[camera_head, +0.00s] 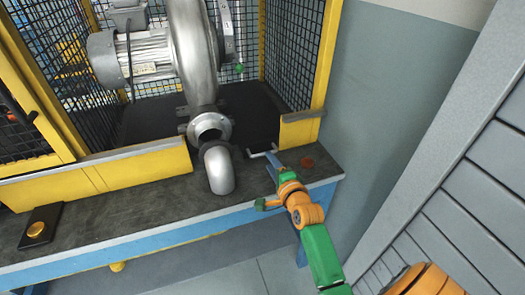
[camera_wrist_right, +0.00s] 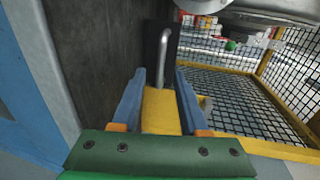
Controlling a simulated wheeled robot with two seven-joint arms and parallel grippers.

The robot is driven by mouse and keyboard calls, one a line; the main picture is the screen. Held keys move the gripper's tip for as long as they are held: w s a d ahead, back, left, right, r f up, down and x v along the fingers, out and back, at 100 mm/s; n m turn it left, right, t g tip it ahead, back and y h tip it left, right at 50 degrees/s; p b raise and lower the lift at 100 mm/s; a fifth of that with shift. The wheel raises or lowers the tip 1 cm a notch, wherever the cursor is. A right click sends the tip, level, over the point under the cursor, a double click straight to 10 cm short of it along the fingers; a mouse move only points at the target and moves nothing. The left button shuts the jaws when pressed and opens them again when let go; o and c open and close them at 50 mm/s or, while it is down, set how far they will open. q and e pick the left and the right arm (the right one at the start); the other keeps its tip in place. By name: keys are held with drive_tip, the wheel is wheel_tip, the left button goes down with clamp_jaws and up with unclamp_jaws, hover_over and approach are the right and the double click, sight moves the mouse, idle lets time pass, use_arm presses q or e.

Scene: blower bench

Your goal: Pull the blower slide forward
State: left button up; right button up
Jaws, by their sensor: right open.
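The blower (camera_head: 197,55), a grey metal housing with a motor, stands inside the yellow-framed cage on a black slide plate (camera_head: 255,105). A thin pale metal handle (camera_head: 257,153) sticks out at the plate's front right. In the right wrist view the handle (camera_wrist_right: 164,45) is a bent grey bar in front of the black plate. My right gripper (camera_head: 272,160) is at the handle in the head view. In the right wrist view its two blue-grey fingers (camera_wrist_right: 160,75) are apart, with the bar's near end lined up between them; contact cannot be told. My left gripper is not in view.
Yellow front rails (camera_head: 98,178) flank the opening, and a short yellow post piece (camera_head: 301,129) stands right of it. A pipe elbow (camera_head: 218,170) lies in front of the blower's outlet. A yellow button on a black box (camera_head: 37,230) is at the bench's left. Mesh panels enclose the sides.

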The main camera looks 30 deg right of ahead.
drive_tip(key=x, duration=0.4)
drive_tip(key=shift+w+d+f+b, duration=0.1)
drive_tip(key=shift+w+f+b, duration=0.05)
drive_tip(key=shift+w+b, duration=0.2)
drive_tip(key=shift+s, duration=0.15)
drive_tip(key=shift+c, duration=0.9)
clamp_jaws()
drive_tip(key=shift+r, duration=0.2)
